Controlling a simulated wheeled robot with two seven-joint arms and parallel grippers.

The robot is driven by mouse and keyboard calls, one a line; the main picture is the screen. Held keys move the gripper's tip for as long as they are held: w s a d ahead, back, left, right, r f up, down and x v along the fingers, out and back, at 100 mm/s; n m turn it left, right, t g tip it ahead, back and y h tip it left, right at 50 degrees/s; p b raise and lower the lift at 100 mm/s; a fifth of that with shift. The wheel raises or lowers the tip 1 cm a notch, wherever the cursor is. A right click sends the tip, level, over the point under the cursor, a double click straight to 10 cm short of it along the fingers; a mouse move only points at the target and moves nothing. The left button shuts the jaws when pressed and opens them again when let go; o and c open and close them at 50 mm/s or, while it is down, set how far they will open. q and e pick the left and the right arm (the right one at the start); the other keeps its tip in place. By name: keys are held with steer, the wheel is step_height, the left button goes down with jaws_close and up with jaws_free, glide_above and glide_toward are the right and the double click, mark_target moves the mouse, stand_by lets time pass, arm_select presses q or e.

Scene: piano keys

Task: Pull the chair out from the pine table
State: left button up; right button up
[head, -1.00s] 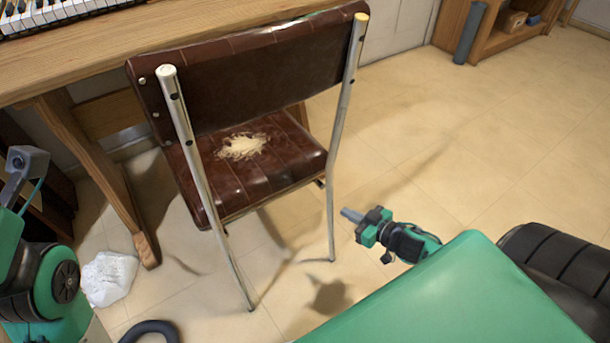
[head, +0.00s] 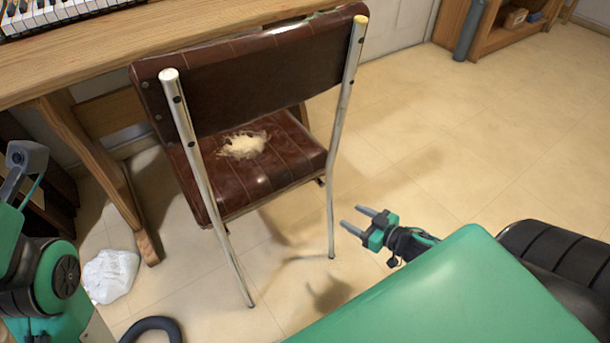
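The chair (head: 262,85) has a dark brown padded back, a torn seat with pale stuffing showing, and metal tube legs. It stands at the pine table (head: 110,58), its back towards me and its seat partly at the table's edge. My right gripper (head: 358,221) is open and empty, just right of the chair's right rear leg, low near the floor in the picture. Its two fingers point left towards that leg and look apart from it. My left arm shows at the left edge, but its gripper is not visible.
A piano keyboard (head: 60,14) lies on the table at the top left. A white crumpled bag (head: 110,276) and a dark ring-shaped thing (head: 152,329) are on the floor at lower left. A wooden shelf (head: 492,40) stands at the far right. The tiled floor right of the chair is clear.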

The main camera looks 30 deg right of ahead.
steer(key=s+d+p, duration=0.3)
steer(key=s+p, duration=0.1)
steer(key=s, duration=0.5)
steer(key=shift+s+p, duration=0.3)
steer(key=shift+p, duration=0.05)
stand_by(0.7)
